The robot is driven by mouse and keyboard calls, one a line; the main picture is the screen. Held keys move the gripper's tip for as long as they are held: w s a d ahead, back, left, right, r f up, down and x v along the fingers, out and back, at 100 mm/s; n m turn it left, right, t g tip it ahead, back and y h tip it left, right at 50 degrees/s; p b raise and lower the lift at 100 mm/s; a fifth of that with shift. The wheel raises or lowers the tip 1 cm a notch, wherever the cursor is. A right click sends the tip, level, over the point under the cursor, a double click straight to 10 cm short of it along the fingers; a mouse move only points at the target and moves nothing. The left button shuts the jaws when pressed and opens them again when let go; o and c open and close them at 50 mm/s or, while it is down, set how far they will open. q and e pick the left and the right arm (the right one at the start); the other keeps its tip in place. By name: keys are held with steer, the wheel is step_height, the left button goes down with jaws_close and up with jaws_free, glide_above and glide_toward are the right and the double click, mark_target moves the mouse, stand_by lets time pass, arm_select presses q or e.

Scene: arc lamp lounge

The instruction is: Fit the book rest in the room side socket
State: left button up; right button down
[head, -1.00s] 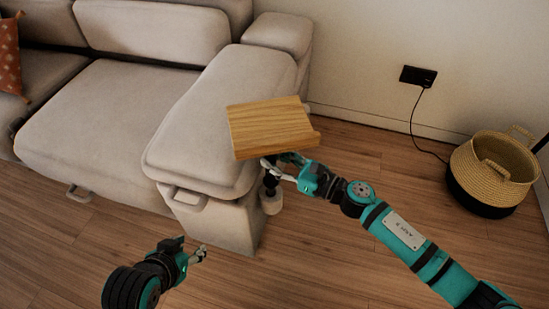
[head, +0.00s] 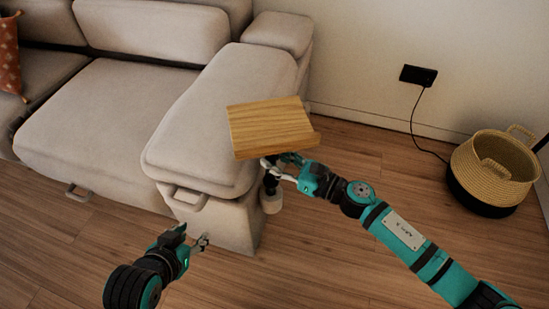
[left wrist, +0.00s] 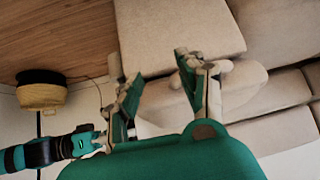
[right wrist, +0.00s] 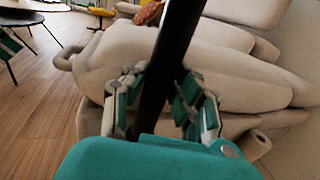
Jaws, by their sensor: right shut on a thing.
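The book rest is a wooden board (head: 270,128) on a dark post, which crosses the right wrist view (right wrist: 172,60). My right gripper (head: 278,166) is shut on the post below the board, beside the sofa arm. A similar pale cylinder with a dark opening (right wrist: 257,142) shows in the right wrist view. My left gripper (head: 204,243) is open and empty in front of the arm; its spread fingers show in the left wrist view (left wrist: 158,75).
The beige sofa (head: 110,125) fills the left, with a fabric loop (head: 183,198) on the arm's front. A wall outlet (head: 418,75) has a cord running towards a woven basket (head: 494,168) on the right. The wooden floor (head: 325,235) in front is clear.

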arm_select(q)
steer(key=shift+w+d+r+t, duration=0.25)
steer(key=shift+w+r+t, duration=0.25)
steer(key=shift+w, duration=0.2)
arm_select(e)
steer(key=shift+f, duration=0.1)
arm_select(q)
steer(key=shift+w+d+r+t+b, duration=0.25)
steer(key=shift+w+r+t+b, duration=0.05)
steer(key=shift+w+r+t, duration=0.15)
arm_select(e)
steer(key=shift+f, duration=0.15)
arm_select(q)
steer(key=shift+w+d+r+t+h, duration=0.3)
steer(key=shift+w+r+t, duration=0.25)
steer(key=shift+w+r, duration=0.05)
arm_select(e)
steer(key=shift+f, duration=0.2)
arm_select(q)
steer(key=shift+w+d+r+t+h+b, duration=0.2)
steer(key=shift+w+r+t, duration=0.2)
steer(key=shift+r, duration=0.15)
steer(key=shift+w+d+r+t+h+b, duration=0.1)
steer(key=shift+w+r+t+b, duration=0.2)
steer(key=shift+r, duration=0.3)
steer(key=shift+w+d+r+t+h+b, duration=0.1)
steer(key=shift+w+d+r+t+b, duration=0.05)
steer(key=shift+w+r+t, duration=0.35)
arm_select(e)
steer(key=shift+f, duration=0.45)
